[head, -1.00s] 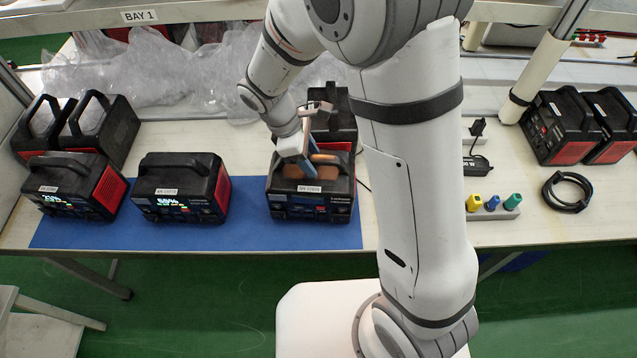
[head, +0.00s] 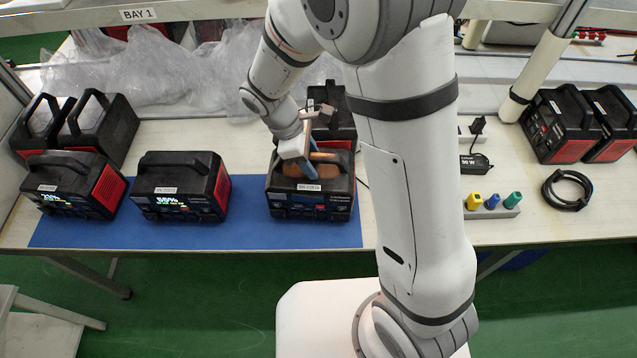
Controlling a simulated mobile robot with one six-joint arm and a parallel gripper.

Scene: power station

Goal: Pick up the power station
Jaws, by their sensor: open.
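Three black power stations with red sides stand on a blue mat (head: 250,232). The right one (head: 310,206) has a dark screen, and my gripper (head: 309,168) is right at its top handle. The gripper is open, with its fingers low at the handle; whether they straddle it or touch it I cannot tell. The middle power station (head: 181,187) has a lit screen reading about 65%. The left power station (head: 75,184) also has a lit screen. My arm hides part of the bench to the right of the right station.
More power stations stand behind, two at the back left (head: 100,130), one behind my gripper (head: 335,118) and two at the right (head: 560,126). Clear plastic wrap (head: 150,70) lies at the back. A coiled black cable (head: 567,190) and coloured plugs (head: 491,202) lie right of my arm.

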